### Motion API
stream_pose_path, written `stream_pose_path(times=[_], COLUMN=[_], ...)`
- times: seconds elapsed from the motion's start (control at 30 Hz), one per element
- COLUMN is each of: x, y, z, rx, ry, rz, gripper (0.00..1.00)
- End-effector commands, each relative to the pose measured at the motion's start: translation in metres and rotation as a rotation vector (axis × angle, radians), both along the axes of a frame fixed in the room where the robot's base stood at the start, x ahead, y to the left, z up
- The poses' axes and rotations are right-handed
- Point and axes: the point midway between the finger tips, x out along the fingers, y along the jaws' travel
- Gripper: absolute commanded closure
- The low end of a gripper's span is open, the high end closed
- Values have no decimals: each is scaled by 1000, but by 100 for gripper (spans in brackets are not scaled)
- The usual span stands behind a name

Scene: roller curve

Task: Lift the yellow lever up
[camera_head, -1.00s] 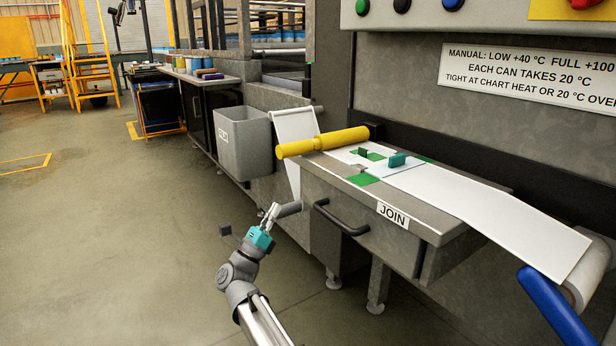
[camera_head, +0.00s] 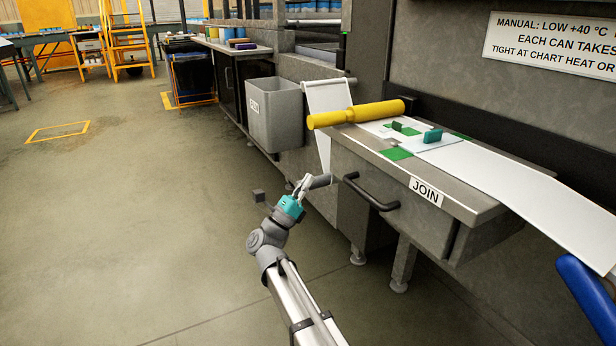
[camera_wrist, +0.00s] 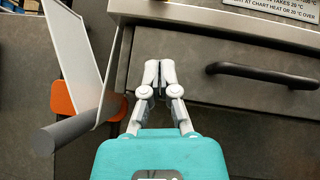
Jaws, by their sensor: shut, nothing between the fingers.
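The yellow lever (camera_head: 356,113) lies roughly level across the back left of the JOIN table in the head view, its thick end pointing left and its other end at a dark mount. It is not seen in the wrist view. My gripper (camera_head: 301,186) is below and left of the lever, in front of the table's left corner, and apart from the lever. In the wrist view my gripper (camera_wrist: 159,72) has its fingertips together with nothing between them, over the grey drawer front.
The JOIN table (camera_head: 470,205) has a dark handle (camera_head: 370,191) on its front. A white strip (camera_head: 500,176) runs over its top, with green pads and a teal block (camera_head: 433,136). A grey bin (camera_head: 275,115) stands behind left. A blue bar (camera_head: 588,300) is at lower right. Floor at left is clear.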

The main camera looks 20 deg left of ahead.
Motion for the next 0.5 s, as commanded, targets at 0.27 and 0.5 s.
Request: stream_pose_path(times=[0.27,0.5], x=[18,35], y=[-10,-20], z=[23,41], rx=[0,0], ry=[0,0], rz=[-1,-3], gripper=[100,100])
